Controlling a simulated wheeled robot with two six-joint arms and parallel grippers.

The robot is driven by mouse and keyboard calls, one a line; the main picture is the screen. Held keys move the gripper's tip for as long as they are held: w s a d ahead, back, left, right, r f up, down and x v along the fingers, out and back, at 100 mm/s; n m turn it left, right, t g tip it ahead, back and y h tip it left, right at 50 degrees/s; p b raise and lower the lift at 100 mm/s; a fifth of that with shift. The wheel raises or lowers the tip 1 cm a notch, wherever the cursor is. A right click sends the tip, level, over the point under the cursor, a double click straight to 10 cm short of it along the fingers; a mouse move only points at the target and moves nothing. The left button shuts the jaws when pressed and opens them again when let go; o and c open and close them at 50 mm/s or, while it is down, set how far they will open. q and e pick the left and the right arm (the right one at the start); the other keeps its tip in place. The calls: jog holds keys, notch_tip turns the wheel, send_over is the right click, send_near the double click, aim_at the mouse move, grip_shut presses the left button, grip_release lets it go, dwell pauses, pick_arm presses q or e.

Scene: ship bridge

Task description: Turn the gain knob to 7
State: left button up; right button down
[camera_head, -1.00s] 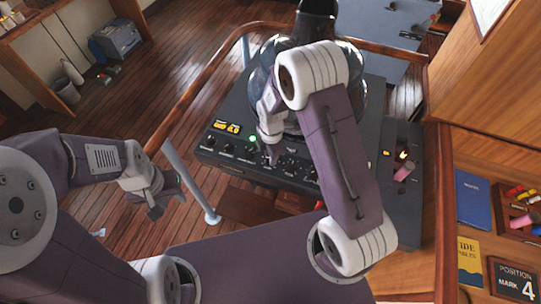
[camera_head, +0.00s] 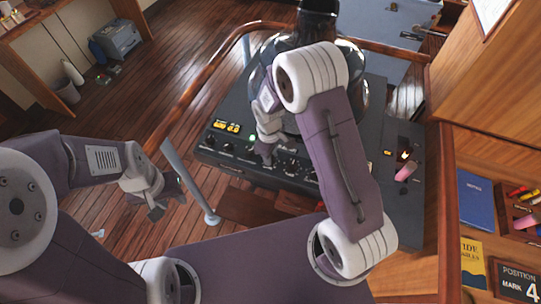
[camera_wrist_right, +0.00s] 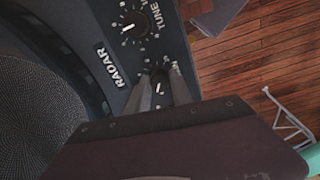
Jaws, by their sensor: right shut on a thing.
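A black console (camera_head: 235,165) stands in the middle of the head view with a row of black knobs along its front. My right gripper (camera_head: 266,157) reaches down to this row and is shut on one knob. In the right wrist view the fingers (camera_wrist_right: 160,92) close around the sides of this dark knob (camera_wrist_right: 160,86), which has a white pointer line. Its label is mostly hidden, so I cannot read its name or setting. A neighbouring knob (camera_wrist_right: 134,26) with a white dial is marked TUNE. My left gripper (camera_head: 168,200) is open and empty, left of the console.
A large dark dome with a black hood (camera_head: 318,12) stands behind my right arm. A wooden rail (camera_head: 205,85) and a grey post (camera_head: 190,180) lie left of the console. A pink object (camera_head: 405,172) is on the console's right. A blue book (camera_head: 477,198) lies far right.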

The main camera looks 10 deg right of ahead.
jog(key=m, duration=0.5)
jog(key=shift+w+m+b, duration=0.1)
jog(key=shift+m+b, duration=0.2)
jog(key=shift+b, duration=0.1)
jog(key=m, duration=0.5)
jog(key=shift+m+b, duration=0.3)
jog(key=shift+b, duration=0.05)
jog(key=m, duration=0.5)
jog(key=shift+w+r+g, duration=0.1)
jog(key=shift+g, duration=0.2)
jog(key=m, duration=0.5)
jog(key=shift+m, duration=0.3)
jog(key=c, duration=1.1)
grip_release()
jog(key=shift+c, duration=0.2)
notch_tip(320, 180, up, 9)
jog(key=b, duration=0.2)
jog(key=shift+w, duration=0.15)
